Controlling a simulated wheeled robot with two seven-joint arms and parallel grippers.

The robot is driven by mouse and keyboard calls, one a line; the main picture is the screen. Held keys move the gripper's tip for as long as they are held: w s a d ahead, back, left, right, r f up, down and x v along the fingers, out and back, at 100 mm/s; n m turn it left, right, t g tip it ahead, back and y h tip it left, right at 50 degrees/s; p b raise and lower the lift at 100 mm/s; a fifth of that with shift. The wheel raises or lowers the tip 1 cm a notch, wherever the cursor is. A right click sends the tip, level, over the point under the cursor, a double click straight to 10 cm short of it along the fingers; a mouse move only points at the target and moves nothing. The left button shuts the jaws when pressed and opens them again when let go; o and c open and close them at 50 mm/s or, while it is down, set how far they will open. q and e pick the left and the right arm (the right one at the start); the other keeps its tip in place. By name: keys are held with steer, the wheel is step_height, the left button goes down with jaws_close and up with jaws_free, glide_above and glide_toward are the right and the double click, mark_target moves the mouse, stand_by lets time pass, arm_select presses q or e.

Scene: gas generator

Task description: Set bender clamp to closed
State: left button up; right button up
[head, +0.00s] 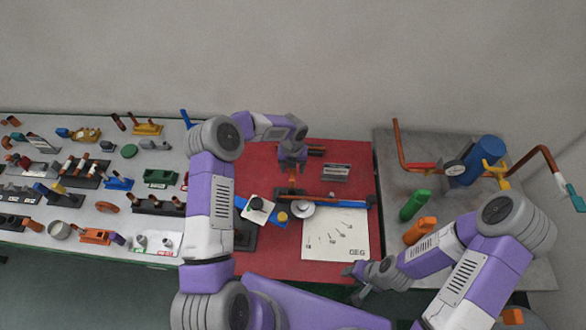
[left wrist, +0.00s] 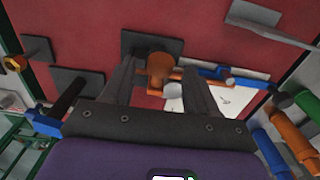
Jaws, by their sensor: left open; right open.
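A bender-like tool lies on the red tabletop (head: 345,180), with a grey disc (head: 302,209) and a long blue and orange bar (head: 345,203). I cannot clearly pick out the clamp or tell its state. My left gripper (head: 292,165) points down at the back of the red area, above an orange-brown upright part. In the left wrist view this orange-brown part (left wrist: 158,66) stands on a dark plate (left wrist: 135,42), between the spread fingers of my open left gripper (left wrist: 160,92). Contact cannot be told. My right gripper (head: 362,280) is open and empty near the front edge.
A white sheet with small drawings (head: 335,240) lies front right on the red area. The left table (head: 110,218) is crowded with tools and fittings. The grey right table (head: 395,160) holds a blue cylinder (head: 487,150), a gauge, pipes, and green (head: 415,205) and orange (head: 420,230) bottles.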

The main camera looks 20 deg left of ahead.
arm_select(q)
steer(key=shift+f, duration=0.8)
jaws_close()
